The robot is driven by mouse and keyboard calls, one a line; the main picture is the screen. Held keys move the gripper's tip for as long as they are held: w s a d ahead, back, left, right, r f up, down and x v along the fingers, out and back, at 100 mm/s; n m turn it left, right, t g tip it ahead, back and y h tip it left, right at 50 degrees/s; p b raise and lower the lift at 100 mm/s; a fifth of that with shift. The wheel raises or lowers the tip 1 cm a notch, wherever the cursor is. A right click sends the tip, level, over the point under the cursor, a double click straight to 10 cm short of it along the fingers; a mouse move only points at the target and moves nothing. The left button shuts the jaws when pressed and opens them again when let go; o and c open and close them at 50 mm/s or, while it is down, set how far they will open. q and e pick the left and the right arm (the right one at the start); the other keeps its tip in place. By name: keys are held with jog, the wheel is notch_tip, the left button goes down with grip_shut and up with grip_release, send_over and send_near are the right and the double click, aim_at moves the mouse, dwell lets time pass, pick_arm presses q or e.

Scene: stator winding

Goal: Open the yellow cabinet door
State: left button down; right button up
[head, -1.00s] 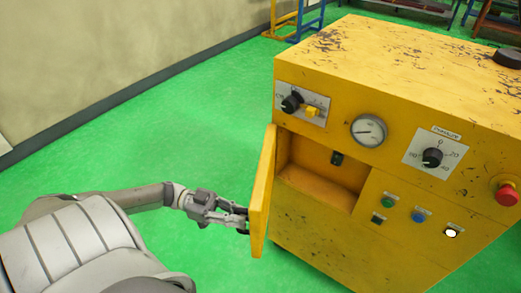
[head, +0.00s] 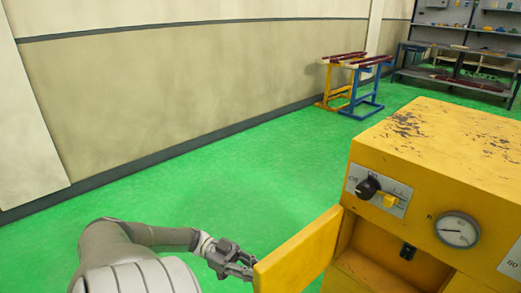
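The yellow cabinet (head: 450,150) stands at the lower right in the head view. Its yellow door (head: 300,254) is swung open toward the left, and the recess behind it (head: 375,248) shows, with a small black part inside. My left gripper (head: 250,266) is at the outer end of the door, on its left side. Its fingertips are close to the door edge, and I cannot tell whether they touch it or how far apart they are. My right gripper is not in view.
The cabinet front has a black knob (head: 368,187) and a gauge (head: 458,230). Green floor (head: 200,190) is clear between the cabinet and the wall (head: 180,90). Blue and yellow stands (head: 355,85) and a shelf bench (head: 460,75) are at the back.

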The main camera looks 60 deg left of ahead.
pick_arm(q)
jog(key=c, duration=1.5)
grip_release()
jog(key=shift+s+r, duration=0.1)
jog(key=shift+s, duration=0.1)
jog(key=shift+o, duration=0.2)
jog(key=shift+s+a, duration=0.1)
jog(key=shift+a, duration=0.35)
jog(key=v, duration=0.6)
jog(key=shift+s+a, duration=0.25)
